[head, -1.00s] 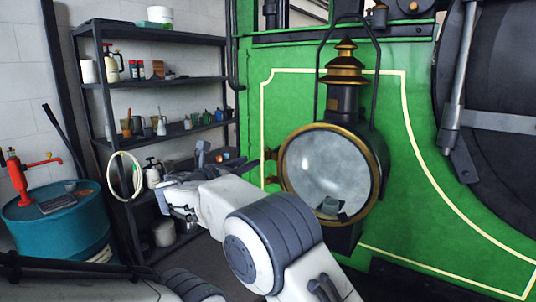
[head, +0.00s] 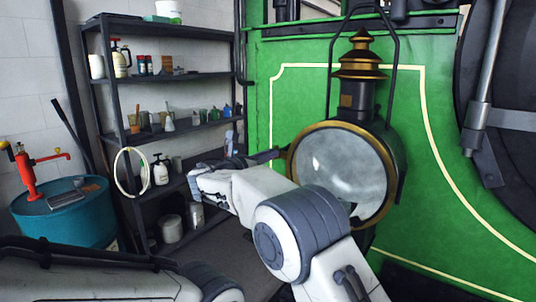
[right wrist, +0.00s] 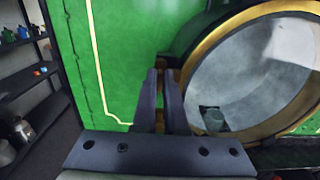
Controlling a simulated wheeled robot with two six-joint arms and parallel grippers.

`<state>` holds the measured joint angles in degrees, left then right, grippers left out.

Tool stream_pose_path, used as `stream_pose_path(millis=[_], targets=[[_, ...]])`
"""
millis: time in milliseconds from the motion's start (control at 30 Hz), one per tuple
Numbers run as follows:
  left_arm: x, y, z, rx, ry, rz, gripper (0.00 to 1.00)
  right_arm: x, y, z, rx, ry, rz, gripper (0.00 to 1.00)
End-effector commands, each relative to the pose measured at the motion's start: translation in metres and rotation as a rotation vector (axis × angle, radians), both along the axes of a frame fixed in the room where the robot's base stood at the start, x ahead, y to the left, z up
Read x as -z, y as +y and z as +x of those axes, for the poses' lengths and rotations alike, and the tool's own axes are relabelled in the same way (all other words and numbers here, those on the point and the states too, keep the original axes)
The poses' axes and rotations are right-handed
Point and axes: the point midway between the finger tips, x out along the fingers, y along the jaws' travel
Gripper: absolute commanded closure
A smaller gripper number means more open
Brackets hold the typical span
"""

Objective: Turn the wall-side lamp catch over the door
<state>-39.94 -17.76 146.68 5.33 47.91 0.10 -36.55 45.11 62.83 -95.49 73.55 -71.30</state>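The lamp (head: 340,175) hangs on the green tram front, with a round glass door in a brass rim (head: 382,150) and a tiered brass top. It also fills the right of the right wrist view (right wrist: 255,75). My right gripper (head: 277,154) reaches the wall-side edge of the rim. In the right wrist view its two dark fingers (right wrist: 161,76) stand close together, with a narrow gap. A small brass piece (right wrist: 177,75), perhaps the catch, shows at the fingertips beside the rim, mostly hidden. I cannot tell whether they grip it. My left gripper is out of view.
A dark shelf rack (head: 165,75) with bottles and cups stands left against the wall. A blue drum (head: 70,215) with a red pump is at the far left. The green panel (head: 300,95) left of the lamp is flat and clear.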

Motion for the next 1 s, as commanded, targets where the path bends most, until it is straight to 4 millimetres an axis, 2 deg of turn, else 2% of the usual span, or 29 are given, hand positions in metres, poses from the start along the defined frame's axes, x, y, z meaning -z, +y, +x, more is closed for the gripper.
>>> stream_pose_path(millis=[367, 667, 1000], targets=[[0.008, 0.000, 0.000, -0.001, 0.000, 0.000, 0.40, 0.002, 0.001, -0.001, 0.000, -0.026, 0.036, 1.00], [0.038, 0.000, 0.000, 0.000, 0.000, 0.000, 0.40, 0.005, 0.001, -0.002, -0.002, -0.141, 0.193, 1.00], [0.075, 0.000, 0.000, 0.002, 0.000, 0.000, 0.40, 0.007, -0.001, -0.004, -0.003, -0.329, 0.453, 1.00]])
